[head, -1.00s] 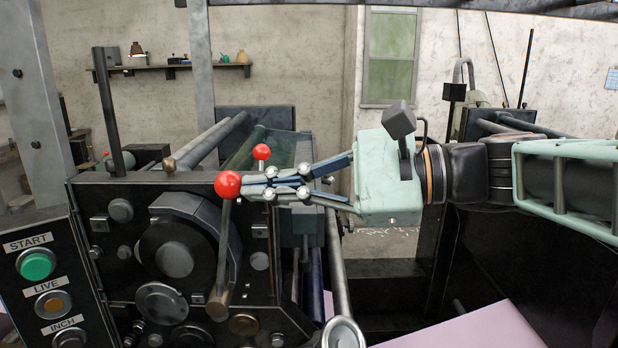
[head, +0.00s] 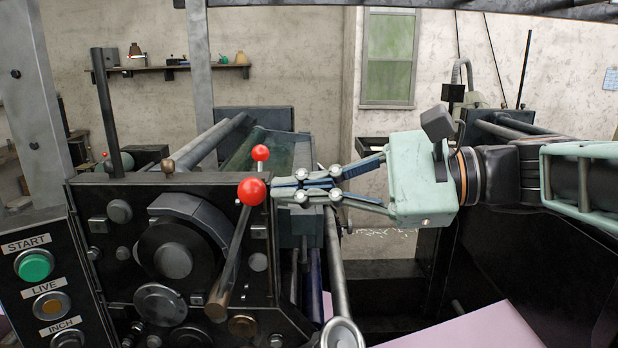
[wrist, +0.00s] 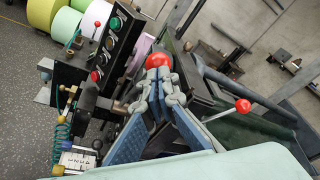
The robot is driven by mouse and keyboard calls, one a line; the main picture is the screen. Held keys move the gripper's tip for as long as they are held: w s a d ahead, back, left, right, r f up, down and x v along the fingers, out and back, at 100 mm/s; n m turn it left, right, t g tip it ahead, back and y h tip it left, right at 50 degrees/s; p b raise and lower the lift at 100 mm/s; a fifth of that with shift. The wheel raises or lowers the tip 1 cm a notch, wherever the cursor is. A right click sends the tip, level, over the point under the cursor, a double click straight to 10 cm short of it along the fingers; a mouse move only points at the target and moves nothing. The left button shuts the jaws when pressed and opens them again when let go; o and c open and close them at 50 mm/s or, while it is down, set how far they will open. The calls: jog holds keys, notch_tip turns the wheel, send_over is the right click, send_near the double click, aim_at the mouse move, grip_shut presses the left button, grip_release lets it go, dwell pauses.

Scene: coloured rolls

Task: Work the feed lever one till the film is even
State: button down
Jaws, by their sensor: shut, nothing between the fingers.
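A feed lever (head: 234,252) with a red ball knob (head: 251,191) stands on the dark side plate of the press, leaning right. I see no number on it. A second red knob (head: 261,153) shows behind it. My gripper (head: 276,192) is shut and empty, its fingertips close against the right side of the front knob. I cannot tell whether they touch. In the wrist view the shut fingertips (wrist: 157,76) lie just in front of a red knob (wrist: 158,60); another red knob (wrist: 242,105) is to the right. The greenish roller (head: 243,150) shows partly; its film's evenness is unclear.
A button panel (head: 40,285) with START, LIVE and INCH stands at the left. Round fittings (head: 172,258) crowd the side plate. A steel bar (head: 334,265) runs beside the lever, and pink sheet (head: 470,330) lies below right. Coloured rolls (wrist: 65,22) stand at upper left in the wrist view.

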jog(key=d, duration=0.1)
jog(key=d+r+p, duration=0.1)
jog(key=d, duration=0.3)
jog(key=shift+w+r, duration=0.15)
jog(key=shift+r, duration=0.2)
jog(key=s+d+f+n+h+p, duration=0.1)
jog(key=s+f+n+h+p, duration=0.2)
jog(key=f, duration=0.5)
jog(key=s+d+f+n+h+p, duration=0.1)
jog(key=s+d+f+n+h, duration=0.1)
jog(key=s+f+h, duration=0.35)
jog(key=w+d+f+n+t+h+p, duration=0.1)
jog(key=w+d+f+n+t+h, duration=0.1)
jog(key=d+f+n+h, duration=0.3)
jog(key=d+f+t+h, duration=0.1)
jog(key=d+h, duration=0.1)
jog(key=d, duration=0.2)
jog(key=shift+d+n, duration=0.15)
jog(key=shift+n, duration=0.15)
